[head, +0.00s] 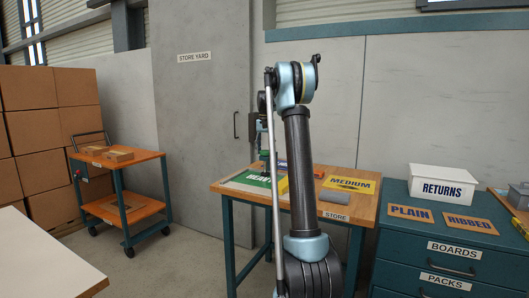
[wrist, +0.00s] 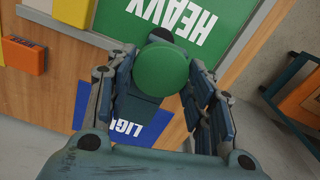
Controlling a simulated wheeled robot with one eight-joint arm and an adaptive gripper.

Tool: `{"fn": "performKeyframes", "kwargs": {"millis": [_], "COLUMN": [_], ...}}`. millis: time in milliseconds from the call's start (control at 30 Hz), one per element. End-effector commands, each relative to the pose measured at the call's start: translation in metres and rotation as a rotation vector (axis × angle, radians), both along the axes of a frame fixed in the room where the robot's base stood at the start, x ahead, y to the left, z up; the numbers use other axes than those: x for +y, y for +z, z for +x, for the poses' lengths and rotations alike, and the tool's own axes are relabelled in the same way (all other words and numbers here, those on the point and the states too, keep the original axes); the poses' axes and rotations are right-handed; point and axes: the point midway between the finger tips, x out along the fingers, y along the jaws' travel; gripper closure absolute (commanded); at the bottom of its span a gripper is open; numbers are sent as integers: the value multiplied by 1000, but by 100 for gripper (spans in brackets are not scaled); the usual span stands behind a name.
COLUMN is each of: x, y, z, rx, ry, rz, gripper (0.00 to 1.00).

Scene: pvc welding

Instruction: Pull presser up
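My gripper (wrist: 165,88) has one finger on each side, closed in close under the knob; the contact itself is partly hidden by the knob. The green HEAVY board (wrist: 235,25) lies on the wooden table (wrist: 30,100) beyond the knob. The blue LIGHT board (wrist: 110,118) is partly covered by my finger.
A yellow MEDIUM board (head: 348,185) and a grey cylinder (head: 334,196) lie on the table right of my arm. A teal drawer cabinet (head: 398,250) with a white RETURNS bin (head: 441,186) stands right. An orange-topped cart (head: 145,155) and stacked cartons (head: 35,120) stand left.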

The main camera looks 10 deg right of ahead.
Motion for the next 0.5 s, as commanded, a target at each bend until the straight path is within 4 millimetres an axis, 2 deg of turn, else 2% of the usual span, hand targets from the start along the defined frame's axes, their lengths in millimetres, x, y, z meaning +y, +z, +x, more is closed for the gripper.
{"fn": "performKeyframes", "kwargs": {"millis": [167,400,500], "x": [1,2,2], "y": [4,30,35], "z": [1,1,1], "rx": [-1,-2,-2], "ry": [1,2,2], "rz": [2,1,2], "gripper": [94,95,94]}}
